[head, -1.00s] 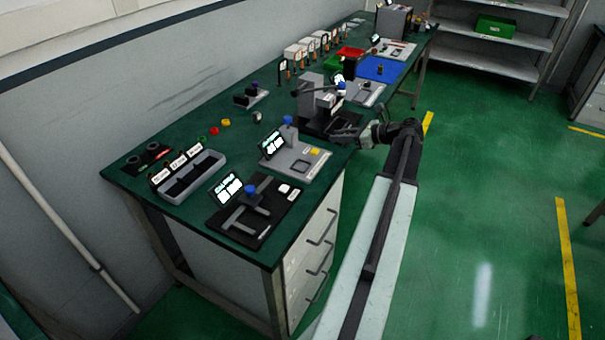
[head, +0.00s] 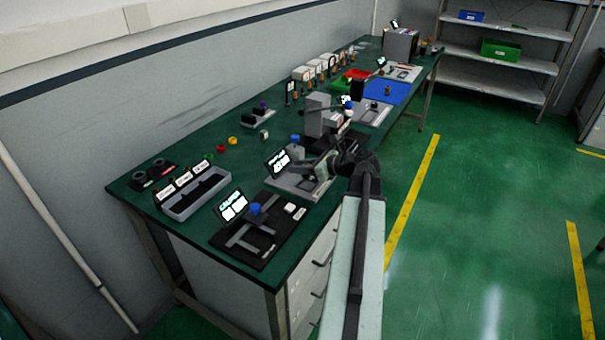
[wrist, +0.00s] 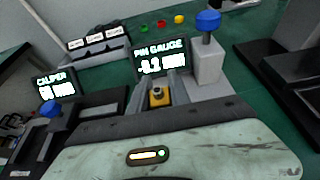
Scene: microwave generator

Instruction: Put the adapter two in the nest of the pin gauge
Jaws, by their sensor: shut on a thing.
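The pin gauge (head: 284,184) is a grey station with a lit display and a blue knob on a post. Its display (wrist: 161,58) reads PIN GAUGE in the wrist view. My gripper (head: 308,156) is over the right part of the pin gauge in the head view. In the wrist view my gripper (wrist: 160,88) is shut, with a small yellow piece with a dark centre, apparently adapter two (wrist: 159,97), between its fingers. The gripper faces the display, left of the blue knob (wrist: 207,21). The nest is hidden behind the gripper, and I cannot tell whether the piece touches it.
The caliper station (head: 262,228) stands at the bench's near end. A grey tray (head: 195,192) with labelled compartments lies left of the pin gauge. Red, yellow and green rings lie behind.

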